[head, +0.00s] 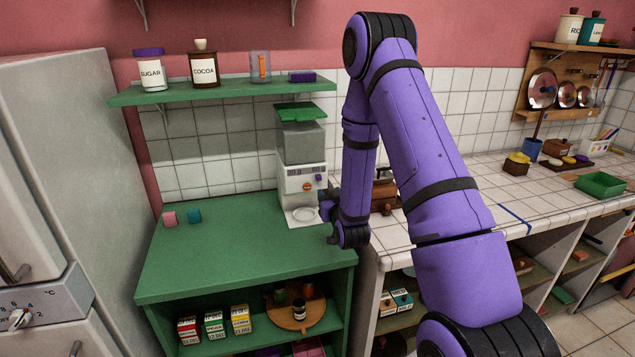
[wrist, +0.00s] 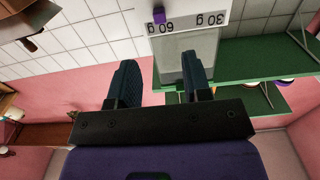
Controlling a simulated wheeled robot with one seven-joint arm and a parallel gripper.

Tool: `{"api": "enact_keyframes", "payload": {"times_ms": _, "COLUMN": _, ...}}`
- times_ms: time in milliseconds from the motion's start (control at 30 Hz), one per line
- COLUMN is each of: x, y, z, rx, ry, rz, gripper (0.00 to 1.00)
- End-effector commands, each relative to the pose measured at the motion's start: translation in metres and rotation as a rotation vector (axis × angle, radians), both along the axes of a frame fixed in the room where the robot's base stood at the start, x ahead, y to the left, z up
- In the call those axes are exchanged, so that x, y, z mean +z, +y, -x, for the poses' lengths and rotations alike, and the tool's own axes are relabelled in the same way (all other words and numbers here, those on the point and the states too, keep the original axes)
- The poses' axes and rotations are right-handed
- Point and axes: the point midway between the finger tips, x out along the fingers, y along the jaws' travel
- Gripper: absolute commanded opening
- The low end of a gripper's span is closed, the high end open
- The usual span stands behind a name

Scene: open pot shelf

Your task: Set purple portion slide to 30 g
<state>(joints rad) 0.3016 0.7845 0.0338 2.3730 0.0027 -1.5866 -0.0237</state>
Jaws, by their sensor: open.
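The white dispenser (head: 302,184) with a green lid and a grey clear hopper stands on the green counter. Its purple portion slide (head: 319,177) is a small block on the front panel. In the wrist view, which is upside down, the purple slide (wrist: 159,15) sits by the printed "60 g" mark, at the picture's left. The "30 g" mark (wrist: 210,19) is to its right in that view. My gripper (head: 328,211) is in front of the dispenser, low and to the right. In the wrist view, my gripper (wrist: 157,78) has its fingers apart with nothing between them.
A green shelf (head: 225,90) with jars hangs above the dispenser. Pink (head: 170,218) and teal (head: 194,215) cubes lie at the counter's left. The counter's front middle is clear.

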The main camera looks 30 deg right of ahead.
Motion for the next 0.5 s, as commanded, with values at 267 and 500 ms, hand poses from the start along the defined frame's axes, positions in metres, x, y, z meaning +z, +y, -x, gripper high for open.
{"api": "enact_keyframes", "payload": {"times_ms": 267, "x": 0.001, "y": -0.012, "z": -0.041, "rx": 0.000, "ry": -0.003, "rz": 0.001, "gripper": 0.45}}
{"api": "enact_keyframes", "payload": {"times_ms": 500, "x": 0.001, "y": -0.023, "z": -0.078, "rx": 0.000, "ry": -0.002, "rz": 0.001, "gripper": 0.45}}
